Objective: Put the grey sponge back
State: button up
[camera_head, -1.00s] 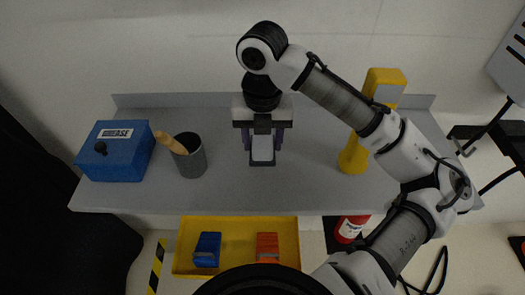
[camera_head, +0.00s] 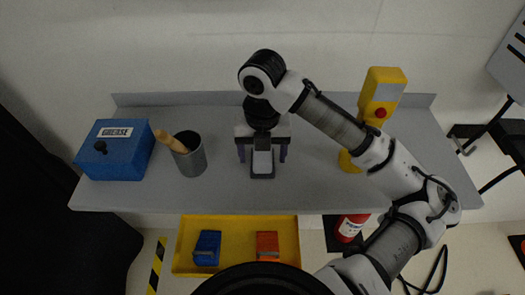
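The grey sponge (camera_head: 262,163), a small dark block with a pale grey top, is at the middle of the grey bench, near its front half. My gripper (camera_head: 262,155) is over it with its two fingers spread to the left and right of it. Small gaps show between the fingers and the sponge, so the gripper looks open. The sponge appears to rest on the bench top, though its underside is hidden.
A blue box (camera_head: 112,163) and a grey cup (camera_head: 190,158) with a wooden handle stand left on the bench (camera_head: 330,198). A yellow device (camera_head: 382,92) stands right, partly behind my arm. Below the front edge, a yellow tray (camera_head: 222,222) holds blue (camera_head: 206,246) and orange (camera_head: 267,243) blocks.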

jog(key=shift+r, duration=0.1)
notch_tip(320, 180, up, 12)
dwell(0.6)
jog(key=shift+r, duration=0.1)
dwell(0.3)
